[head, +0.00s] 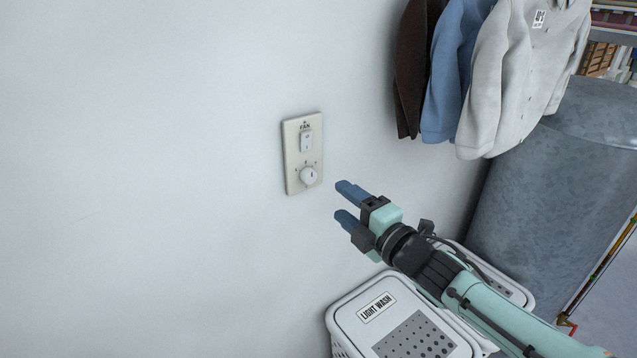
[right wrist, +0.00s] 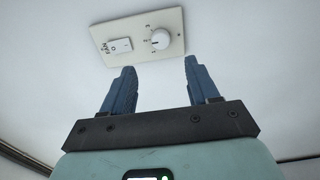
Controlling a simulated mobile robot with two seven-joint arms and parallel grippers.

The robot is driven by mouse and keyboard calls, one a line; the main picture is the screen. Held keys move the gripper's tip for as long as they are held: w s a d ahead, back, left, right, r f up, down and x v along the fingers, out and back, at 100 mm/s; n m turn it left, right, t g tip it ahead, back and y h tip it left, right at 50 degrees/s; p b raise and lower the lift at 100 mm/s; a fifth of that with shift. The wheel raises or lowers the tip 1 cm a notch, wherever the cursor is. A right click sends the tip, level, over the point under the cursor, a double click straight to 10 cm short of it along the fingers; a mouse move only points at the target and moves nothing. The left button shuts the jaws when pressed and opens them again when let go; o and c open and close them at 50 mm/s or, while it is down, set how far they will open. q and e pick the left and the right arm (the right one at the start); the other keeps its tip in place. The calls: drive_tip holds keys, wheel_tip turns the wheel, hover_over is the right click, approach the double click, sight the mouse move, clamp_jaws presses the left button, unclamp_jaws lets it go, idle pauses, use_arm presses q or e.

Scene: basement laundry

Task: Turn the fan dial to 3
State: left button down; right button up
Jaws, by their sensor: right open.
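The fan dial (head: 308,176) is a round white knob on the lower part of a cream wall plate (head: 291,160) marked FAN. A white rocker switch (head: 306,141) sits above the dial. My right gripper (head: 342,202) is open and empty, just right of and below the plate, apart from the dial. In the right wrist view the dial (right wrist: 160,39) shows beyond the two blue fingers (right wrist: 156,85), roughly between them, with the rocker switch (right wrist: 118,47) to its left. My left gripper is not in view.
A white hamper labelled LIGHT WASH (head: 345,320) stands below my right arm. A grey cylindrical tank (head: 550,160) is at the right. Shirts (head: 515,70) hang at the upper right. The wall left of the plate is bare.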

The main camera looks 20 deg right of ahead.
sight(312, 179)
drive_tip(key=p+x, duration=0.1)
drive_tip(key=x, duration=0.9)
drive_tip(key=shift+w+f, duration=0.1)
drive_tip(key=c, duration=1)
